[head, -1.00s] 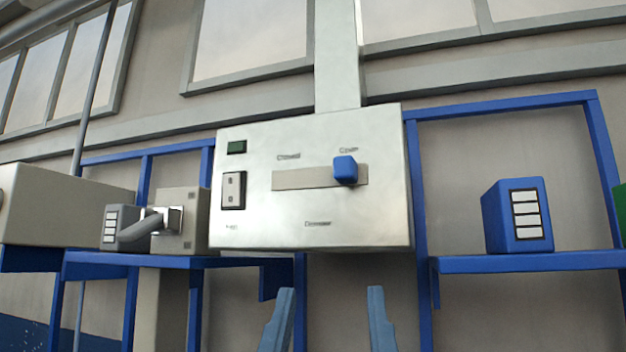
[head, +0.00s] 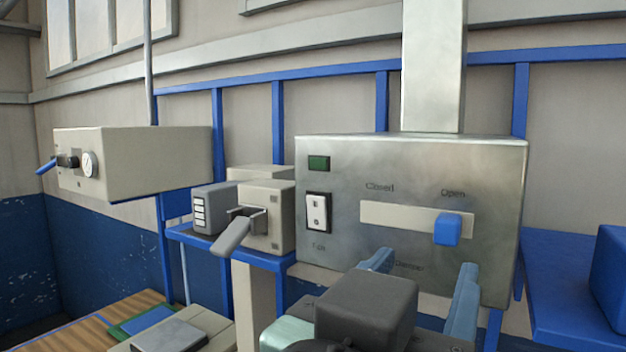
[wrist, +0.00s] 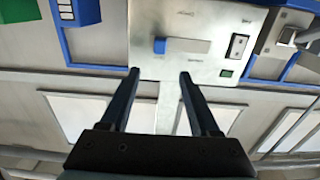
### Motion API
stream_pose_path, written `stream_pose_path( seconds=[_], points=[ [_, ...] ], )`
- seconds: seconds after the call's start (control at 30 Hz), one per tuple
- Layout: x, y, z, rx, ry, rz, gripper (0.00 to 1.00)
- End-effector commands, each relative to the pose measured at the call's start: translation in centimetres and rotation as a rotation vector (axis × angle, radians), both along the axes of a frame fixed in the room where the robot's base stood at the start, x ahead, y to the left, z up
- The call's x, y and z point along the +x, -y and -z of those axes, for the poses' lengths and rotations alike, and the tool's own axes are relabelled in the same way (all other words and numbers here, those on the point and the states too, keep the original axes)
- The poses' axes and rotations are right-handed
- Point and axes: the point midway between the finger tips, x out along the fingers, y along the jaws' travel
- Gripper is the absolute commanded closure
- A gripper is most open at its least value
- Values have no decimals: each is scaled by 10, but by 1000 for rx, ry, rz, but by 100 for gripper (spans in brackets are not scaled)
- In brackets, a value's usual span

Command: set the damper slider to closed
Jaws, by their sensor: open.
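The damper slider has a blue knob (head: 447,229) on a pale horizontal track (head: 390,217) on the front of a metal box (head: 345,245). The knob sits at the right end, under the label "Open"; "Closed" is labelled toward the left end. In the wrist view, which is upside down, the knob (wrist: 159,46) is at the left end of the track. My gripper (head: 423,265) is open and empty, its two blue fingers apart, in front of the box and low in the head view. In the wrist view the fingertips (wrist: 160,73) are apart from the knob.
A fan switch (head: 318,212) and a green indicator (head: 319,163) are left of the track. A grey lever (head: 232,236) juts out further left. A blue shelf (head: 570,290) is at right.

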Motion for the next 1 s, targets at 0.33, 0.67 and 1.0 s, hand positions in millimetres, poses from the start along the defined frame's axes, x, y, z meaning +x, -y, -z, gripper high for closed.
stream_pose_path(
  seconds=[0.33, 0.67, 1.0],
  points=[
    [38, 28, 2, 3, -6, 8, 38],
    [90, 62, 1, 2, -5, 5, 38],
    [107, 73, 0, 3, -2, 3, 38]
  ],
)
